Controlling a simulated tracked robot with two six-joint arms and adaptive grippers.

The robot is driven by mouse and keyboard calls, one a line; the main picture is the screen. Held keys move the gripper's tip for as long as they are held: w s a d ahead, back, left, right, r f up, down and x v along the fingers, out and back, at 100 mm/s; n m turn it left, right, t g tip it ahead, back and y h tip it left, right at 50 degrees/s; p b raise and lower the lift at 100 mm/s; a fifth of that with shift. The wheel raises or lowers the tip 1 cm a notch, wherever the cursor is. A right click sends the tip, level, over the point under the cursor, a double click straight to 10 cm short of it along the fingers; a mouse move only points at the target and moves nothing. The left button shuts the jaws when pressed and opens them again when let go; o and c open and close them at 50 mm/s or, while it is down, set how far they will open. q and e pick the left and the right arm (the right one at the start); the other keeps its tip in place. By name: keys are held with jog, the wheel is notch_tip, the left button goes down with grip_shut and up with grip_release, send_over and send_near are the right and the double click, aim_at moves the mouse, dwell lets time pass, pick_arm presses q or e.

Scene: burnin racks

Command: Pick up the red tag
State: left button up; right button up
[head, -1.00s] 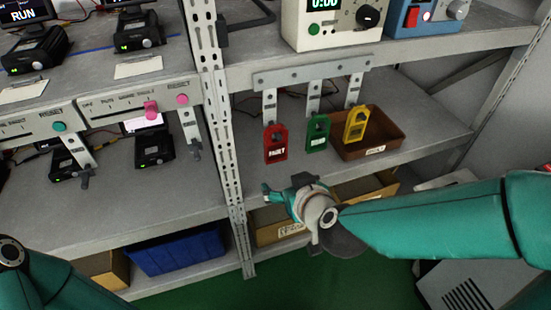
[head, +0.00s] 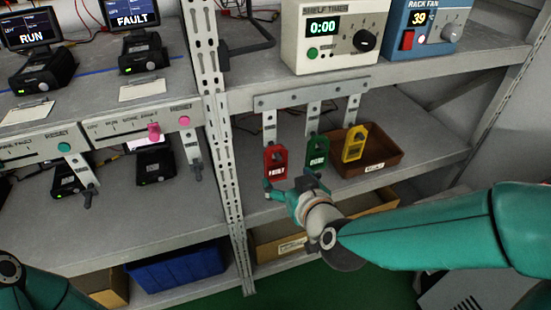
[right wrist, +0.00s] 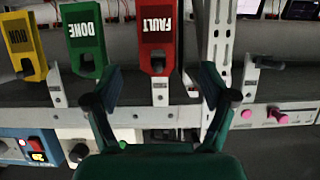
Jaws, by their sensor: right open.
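The red tag (head: 277,163), marked FAULT, hangs on the left hook of a three-hook bracket (head: 312,95) under the shelf edge. A green tag (head: 316,153) and a yellow tag (head: 354,143) hang to its right. My right gripper (head: 291,188) is open and empty, just below the red and green tags. In the right wrist view, which is upside down, the red tag (right wrist: 158,38) shows ahead, between the spread fingers of my right gripper (right wrist: 161,82). I cannot tell the exact gap between them. My left gripper is out of view; only my left arm shows at bottom left.
A brown bin (head: 385,165) sits on the shelf behind the yellow tag. A metal rack upright (head: 222,140) stands left of the red tag. A shelf timer (head: 330,35) is above. A blue bin (head: 178,265) and cardboard boxes are on the bottom shelf.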

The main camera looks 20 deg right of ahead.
aim_at(277, 166)
jog(key=x, duration=0.5)
jog(key=shift+s+f, duration=0.1)
jog(key=shift+f+x, duration=0.15)
jog(key=shift+x, duration=1.15)
jog(key=shift+f+x, duration=0.15)
jog(key=shift+x, duration=1.2)
jog(key=shift+s+d, duration=0.1)
jog(key=shift+d, duration=0.1)
jog(key=c, duration=1.1)
jog(key=shift+o, duration=0.2)
jog(key=shift+r, duration=0.15)
